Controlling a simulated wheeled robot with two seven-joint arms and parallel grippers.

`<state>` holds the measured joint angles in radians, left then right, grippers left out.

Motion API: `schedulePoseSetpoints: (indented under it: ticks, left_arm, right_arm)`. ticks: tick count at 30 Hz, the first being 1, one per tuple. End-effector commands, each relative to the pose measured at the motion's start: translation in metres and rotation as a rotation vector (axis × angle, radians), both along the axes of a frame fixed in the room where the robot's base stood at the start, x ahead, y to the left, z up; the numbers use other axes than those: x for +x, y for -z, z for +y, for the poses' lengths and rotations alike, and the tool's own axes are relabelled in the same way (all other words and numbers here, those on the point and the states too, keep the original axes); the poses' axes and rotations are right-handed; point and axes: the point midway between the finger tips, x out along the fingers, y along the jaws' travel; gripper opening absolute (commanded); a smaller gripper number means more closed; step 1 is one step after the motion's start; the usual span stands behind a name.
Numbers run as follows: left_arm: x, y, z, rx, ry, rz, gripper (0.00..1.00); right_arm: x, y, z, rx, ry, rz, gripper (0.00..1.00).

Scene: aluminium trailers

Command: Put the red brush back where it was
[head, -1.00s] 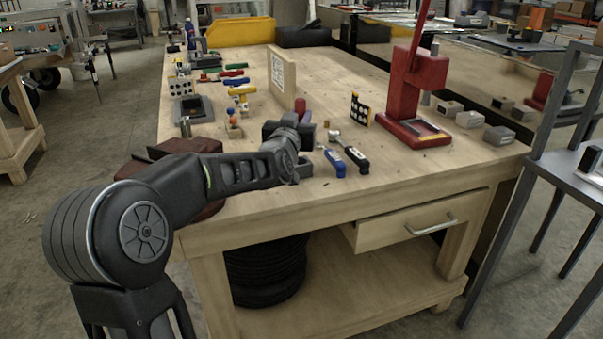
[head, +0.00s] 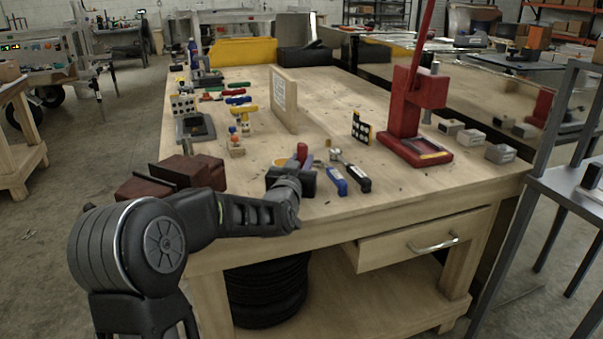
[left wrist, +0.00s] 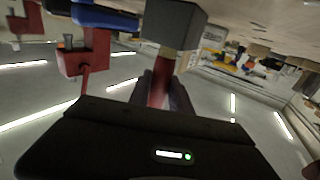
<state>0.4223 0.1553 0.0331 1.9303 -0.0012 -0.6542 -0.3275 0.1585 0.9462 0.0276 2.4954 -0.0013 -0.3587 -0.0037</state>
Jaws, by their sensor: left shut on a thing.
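The red brush (head: 302,153) is in my left gripper (head: 296,176), its red end standing up above the dark fingers. In the left wrist view the red handle of the brush (left wrist: 159,91) is between the two fingers of the gripper (left wrist: 162,92), with a brass-coloured band and a grey block-like head beyond it. In the head view the gripper is over the near part of the wooden workbench (head: 235,210), left of the blue-handled tool. The gripper hides the lower part of the brush. My right gripper is not in view.
A blue-handled tool (head: 336,181) and a black-handled tool (head: 357,178) lie just right of the gripper. A red press (head: 405,125) stands farther right. An upright board (head: 284,98) stands behind.

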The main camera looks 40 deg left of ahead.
Motion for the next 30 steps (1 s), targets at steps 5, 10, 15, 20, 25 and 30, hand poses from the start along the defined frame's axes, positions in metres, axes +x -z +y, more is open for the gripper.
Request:
schedulePoseSetpoints:
  ticks: [5, 10, 15, 20, 25, 30]
  left_arm:
    - [0.0, 0.027, 0.0, -0.002, 0.0, 0.004, 0.0]
    - [0.0, 0.029, 0.0, -0.001, 0.0, -0.001, 0.0]
    - [0.0, 0.03, 0.0, -0.001, 0.0, 0.0, 0.0]
    - [0.0, 0.033, 0.0, -0.001, 0.0, 0.0, 0.26]
    - [0.0, 0.033, 0.0, -0.001, 0.0, 0.001, 0.4]
    - [0.0, 0.032, 0.0, -0.001, 0.0, 0.001, 0.46]
  right_arm:
    - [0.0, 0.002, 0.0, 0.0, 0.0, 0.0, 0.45]
    - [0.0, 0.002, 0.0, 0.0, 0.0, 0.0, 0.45]
    - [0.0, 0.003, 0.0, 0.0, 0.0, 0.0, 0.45]
    - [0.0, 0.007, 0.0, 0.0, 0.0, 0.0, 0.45]
    - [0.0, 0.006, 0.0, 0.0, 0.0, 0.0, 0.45]
    - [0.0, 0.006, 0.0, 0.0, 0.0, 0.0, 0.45]
